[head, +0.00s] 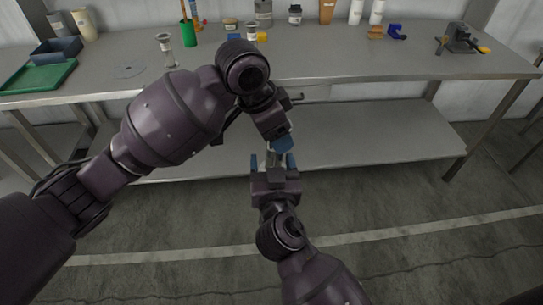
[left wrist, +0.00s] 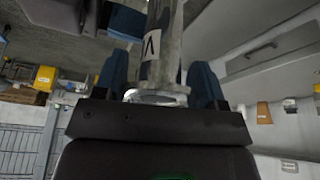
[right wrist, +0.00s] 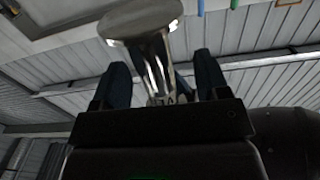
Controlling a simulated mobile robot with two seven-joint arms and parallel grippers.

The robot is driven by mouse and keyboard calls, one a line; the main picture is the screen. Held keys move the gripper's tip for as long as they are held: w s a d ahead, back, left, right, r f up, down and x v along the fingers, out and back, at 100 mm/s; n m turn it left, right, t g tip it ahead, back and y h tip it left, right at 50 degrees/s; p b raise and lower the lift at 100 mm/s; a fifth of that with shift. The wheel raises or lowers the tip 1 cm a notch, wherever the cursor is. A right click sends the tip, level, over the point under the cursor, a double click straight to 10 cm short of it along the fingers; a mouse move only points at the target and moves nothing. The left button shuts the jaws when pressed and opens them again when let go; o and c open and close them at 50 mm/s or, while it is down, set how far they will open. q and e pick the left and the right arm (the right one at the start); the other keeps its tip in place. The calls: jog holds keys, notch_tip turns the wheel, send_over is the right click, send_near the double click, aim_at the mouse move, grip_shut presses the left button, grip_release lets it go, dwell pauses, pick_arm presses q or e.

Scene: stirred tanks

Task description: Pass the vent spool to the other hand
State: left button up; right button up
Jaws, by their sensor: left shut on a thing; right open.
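The vent spool (left wrist: 165,40) is a shiny metal tube with end flanges and a small dark-marked label. My left gripper (head: 283,143) is shut on it, above the floor in front of the bench. In the right wrist view the spool (right wrist: 150,50) shows its wide flange towards the top, and its body runs down between my right fingers. My right gripper (head: 273,162) is open, just below the left one, with a blue finger on each side of the spool. I cannot tell if the right fingers touch it. In the head view the spool is mostly hidden by the grippers.
A steel bench (head: 350,66) with a lower shelf (head: 370,130) stands behind the grippers. On it are a green tray (head: 38,77), a dark blue bin (head: 56,50), a green cup (head: 188,34), a flanged metal piece (head: 166,50) and a vise (head: 459,38). The floor in front is clear.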

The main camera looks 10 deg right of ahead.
jog(key=shift+w, duration=0.9)
jog(key=shift+c, duration=0.4)
jog(key=c, duration=1)
pick_arm(q)
jog(key=o, duration=1)
jog(key=shift+d, duration=0.1)
jog(key=shift+c, duration=0.2)
pick_arm(e)
jog(key=shift+c, duration=0.5)
pick_arm(q)
jog(key=o, duration=0.4)
